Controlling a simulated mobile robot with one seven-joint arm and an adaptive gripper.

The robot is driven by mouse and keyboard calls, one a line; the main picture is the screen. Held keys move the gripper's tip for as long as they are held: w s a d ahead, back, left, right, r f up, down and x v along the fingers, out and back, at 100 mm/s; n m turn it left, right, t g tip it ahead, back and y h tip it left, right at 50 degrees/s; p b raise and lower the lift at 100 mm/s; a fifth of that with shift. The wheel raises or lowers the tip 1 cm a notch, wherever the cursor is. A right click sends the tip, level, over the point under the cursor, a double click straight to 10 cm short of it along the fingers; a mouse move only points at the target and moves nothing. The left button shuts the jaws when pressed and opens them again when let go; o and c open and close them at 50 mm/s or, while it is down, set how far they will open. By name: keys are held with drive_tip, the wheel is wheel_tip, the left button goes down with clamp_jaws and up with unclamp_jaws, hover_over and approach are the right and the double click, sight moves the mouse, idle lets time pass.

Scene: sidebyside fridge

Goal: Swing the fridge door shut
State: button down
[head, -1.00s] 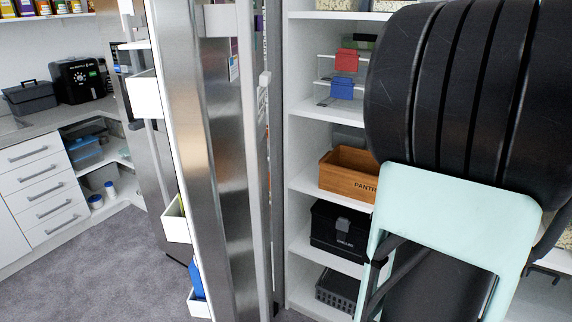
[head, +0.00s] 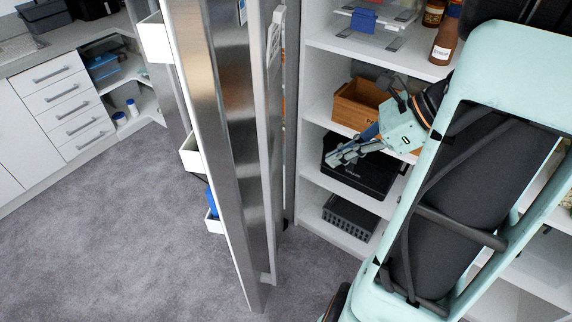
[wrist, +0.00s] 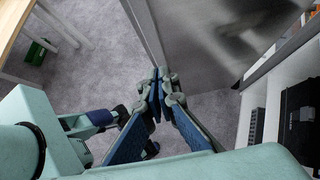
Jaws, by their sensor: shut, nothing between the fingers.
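The fridge door (head: 232,150) stands open, seen nearly edge-on in the head view. White bins (head: 190,153) show on its left side, and a long grey upright bar (head: 272,150), probably its handle, runs along its right side. The brushed steel door (wrist: 205,40) also shows in the wrist view, beyond the fingertips. My gripper (head: 338,158) is to the right of the door in the head view, in front of the shelves. Its fingers (wrist: 160,82) are shut and empty. A gap shows between fingers and door in the head view.
White shelves (head: 314,170) stand to the right, holding a wooden box (head: 357,104), a black case (head: 345,178) and a grey basket (head: 350,217). Drawers (head: 65,100) and a counter are at the left. Grey carpet (head: 110,220) is clear left of the door.

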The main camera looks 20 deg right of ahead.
drive_tip(key=a+r+p+x, duration=0.1)
drive_tip(key=a+r+x, duration=0.1)
drive_tip(key=x, duration=1.1)
drive_tip(key=shift+w, duration=0.35)
